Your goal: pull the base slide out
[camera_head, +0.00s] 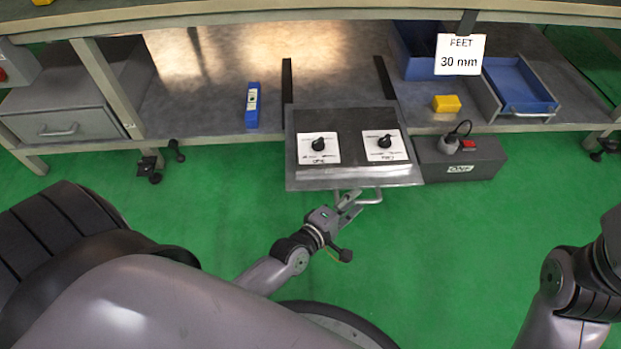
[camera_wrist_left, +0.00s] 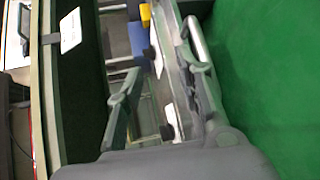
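The base slide (camera_head: 300,178) is a grey plate with two black knobs on white labels, sticking out past the front edge of the workbench. Its metal handle (camera_head: 372,199) is at the front and also shows in the left wrist view (camera_wrist_left: 199,42). My left gripper (camera_head: 350,204) is at the left part of the handle, its fingers spread. In the left wrist view, the left gripper (camera_wrist_left: 155,80) has a wide gap, with one finger close beside the handle. I cannot tell whether it touches. My right arm shows at the right edge, but its gripper is out of view.
A dark box with a plug and red switch (camera_head: 470,160) stands right of the slide. A blue device (camera_head: 252,105), a yellow block (camera_head: 446,103) and a blue tray (camera_head: 520,85) are on the shelf. A sign reading "FEET 30 mm" (camera_head: 460,54) hangs above. Green floor in front is clear.

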